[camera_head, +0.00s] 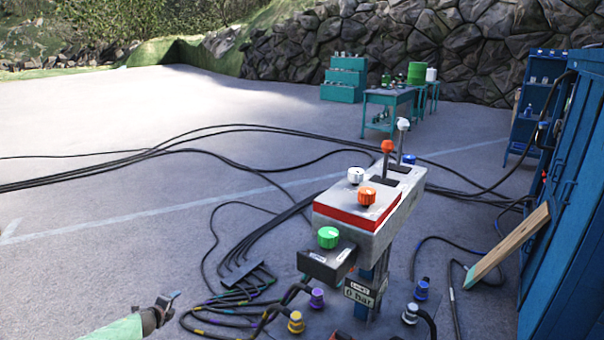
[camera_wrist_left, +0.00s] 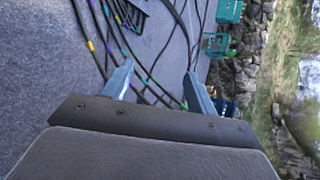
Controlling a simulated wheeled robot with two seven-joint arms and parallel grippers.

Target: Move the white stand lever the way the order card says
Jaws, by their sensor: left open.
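The grey control stand (camera_head: 340,210) with a red band stands right of centre in the head view. The white lever (camera_head: 403,125) has a ball top and rises near upright from a dark slot at the far end of the stand. A red-orange lever (camera_head: 387,147) stands just left of it. I cannot pick out an order card; a small plate (camera_head: 358,293) on the post reads "0 bar". My left gripper (camera_head: 170,299) is low at the bottom left, well away from the stand. The left wrist view shows its two fingers (camera_wrist_left: 158,88) apart with nothing held between them. My right gripper does not show.
A white knob (camera_head: 355,175), an orange knob (camera_head: 366,197) and a green knob (camera_head: 328,237) sit on the stand's near part. Black cables (camera_head: 240,250) cross the ground. A wooden plank (camera_head: 507,246) leans by blue cabinets (camera_head: 575,200). Open paving lies left.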

